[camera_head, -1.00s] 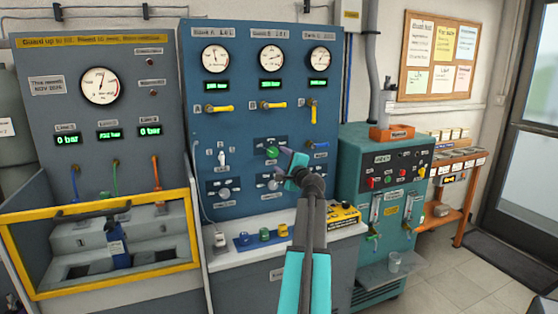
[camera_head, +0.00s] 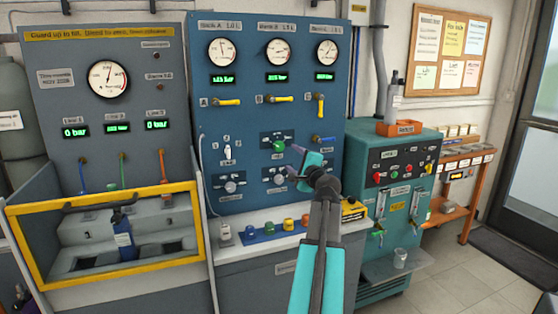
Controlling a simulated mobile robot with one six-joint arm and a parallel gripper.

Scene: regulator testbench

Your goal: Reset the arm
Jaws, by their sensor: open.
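My arm, teal and dark grey, rises from the bottom centre in the head view. My gripper (camera_head: 300,176) is at its end, in front of the lower right part of the blue gauge panel (camera_head: 262,115). It is open, and I see nothing between its jaws. The jaws are small and partly hidden by the wrist. A green knob (camera_head: 278,146) shows just above and left of it. I cannot tell whether the gripper touches the panel.
A grey bench with a yellow-framed guard (camera_head: 110,268) stands left. A blue tray (camera_head: 262,236) with coloured knobs lies on the ledge below the panel. A teal cabinet (camera_head: 385,225) stands right, with an orange shelf beyond. Floor at the lower right is clear.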

